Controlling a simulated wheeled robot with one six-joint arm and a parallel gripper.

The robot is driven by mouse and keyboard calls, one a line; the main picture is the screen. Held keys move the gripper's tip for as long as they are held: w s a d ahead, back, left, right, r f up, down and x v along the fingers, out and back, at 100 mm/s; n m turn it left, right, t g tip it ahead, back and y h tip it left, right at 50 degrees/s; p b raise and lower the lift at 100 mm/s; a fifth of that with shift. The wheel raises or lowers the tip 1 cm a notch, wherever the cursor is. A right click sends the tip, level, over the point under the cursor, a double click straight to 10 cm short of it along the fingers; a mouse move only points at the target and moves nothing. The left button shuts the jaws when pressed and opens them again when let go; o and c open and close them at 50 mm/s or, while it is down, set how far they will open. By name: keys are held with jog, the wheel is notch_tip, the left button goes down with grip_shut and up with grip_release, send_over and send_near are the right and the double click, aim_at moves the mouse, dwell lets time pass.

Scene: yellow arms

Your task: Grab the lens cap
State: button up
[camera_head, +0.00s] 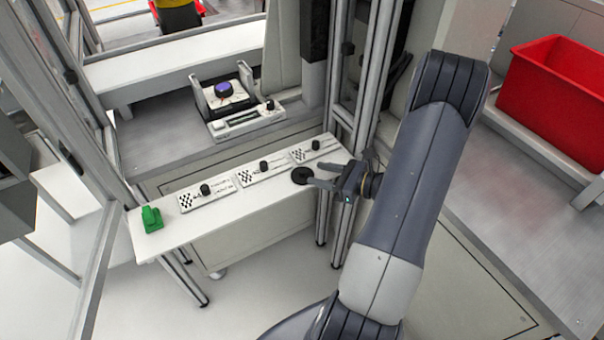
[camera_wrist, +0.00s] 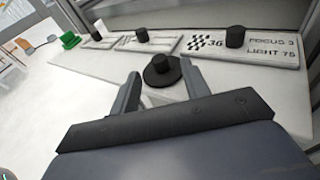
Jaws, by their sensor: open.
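The lens cap (camera_head: 301,175) is a round black disc lying on the right end of the white shelf. In the wrist view it (camera_wrist: 160,72) shows a raised knob on top and sits beyond and between my fingertips. My gripper (camera_head: 319,172) is open, with its two fingers pointing left toward the cap. In the wrist view my gripper (camera_wrist: 160,82) has its fingers spread with a gap between them, and nothing is held. I cannot tell whether a finger touches the cap.
Several white panels with black knobs, one of them the panel (camera_wrist: 240,45) marked 36, line the shelf (camera_head: 225,215). A green object (camera_head: 151,218) stands at its left end. A device with a purple lens (camera_head: 223,90) stands behind. Metal posts rise near my gripper. A red bin (camera_head: 555,95) is far right.

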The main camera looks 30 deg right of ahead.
aim_at(304, 170)
jog(key=shift+p+x, duration=0.45)
jog(key=shift+x, duration=2.55)
jog(key=shift+r, duration=0.1)
jog(key=shift+c, duration=0.4)
grip_shut()
